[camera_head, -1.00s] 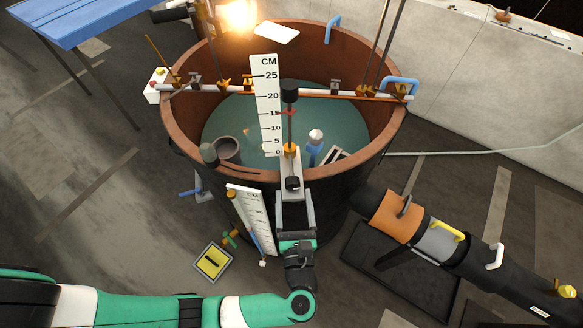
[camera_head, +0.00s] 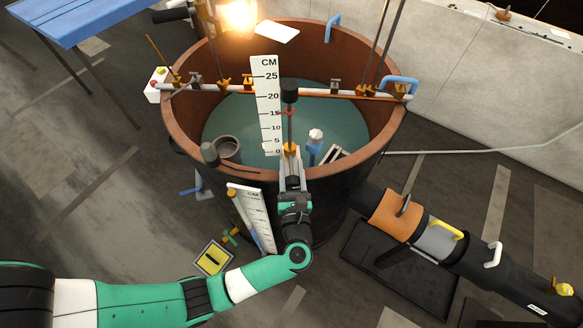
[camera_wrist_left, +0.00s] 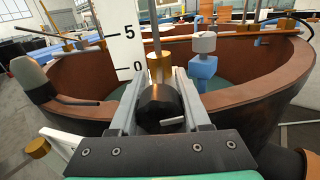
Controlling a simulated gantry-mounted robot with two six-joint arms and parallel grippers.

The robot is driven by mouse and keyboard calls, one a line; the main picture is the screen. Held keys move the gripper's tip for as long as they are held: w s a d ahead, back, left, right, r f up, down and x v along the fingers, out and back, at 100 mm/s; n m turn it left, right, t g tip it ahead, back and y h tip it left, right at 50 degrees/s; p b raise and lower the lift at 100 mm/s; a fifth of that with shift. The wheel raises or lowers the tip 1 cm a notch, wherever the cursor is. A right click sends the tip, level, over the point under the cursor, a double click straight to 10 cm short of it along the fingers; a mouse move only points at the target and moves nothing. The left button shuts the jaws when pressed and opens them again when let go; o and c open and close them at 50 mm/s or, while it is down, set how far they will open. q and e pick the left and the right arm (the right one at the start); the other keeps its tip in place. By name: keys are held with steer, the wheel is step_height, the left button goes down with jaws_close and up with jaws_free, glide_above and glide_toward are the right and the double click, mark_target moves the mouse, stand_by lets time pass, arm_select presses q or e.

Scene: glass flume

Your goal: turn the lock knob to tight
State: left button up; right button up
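The lock knob is a dark round knob (camera_wrist_left: 160,105) in the left wrist view, below a brass collar (camera_wrist_left: 160,68) at the foot of the point gauge. My left gripper (camera_head: 293,160) is at the tank's near rim and covers the knob in the head view. In the left wrist view the gripper (camera_wrist_left: 157,85) has one grey finger on each side of the knob. The fingers look very close to it, but I cannot tell whether they press on it. A white centimetre scale (camera_head: 267,105) stands upright behind the collar. The right gripper is not in view.
The round brown tank (camera_head: 180,130) holds greenish water. A grey cylinder on the rim (camera_wrist_left: 30,75) and a blue post with a grey knob (camera_wrist_left: 203,65) flank the gripper. A second scale (camera_head: 250,215) leans outside. A black-and-orange cylinder (camera_head: 395,218) lies right.

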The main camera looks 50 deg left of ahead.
arm_select(q)
jaws_close()
steer(key=shift+m, duration=0.7)
steer(key=o, duration=0.7)
jaws_free()
steer(key=shift+o, duration=0.2)
steer(key=shift+d, duration=0.1)
steer(key=v, duration=1.1)
steer(key=shift+s+d+b, duration=0.15)
steer(key=shift+s+b, duration=0.05)
steer(key=shift+b, duration=0.1)
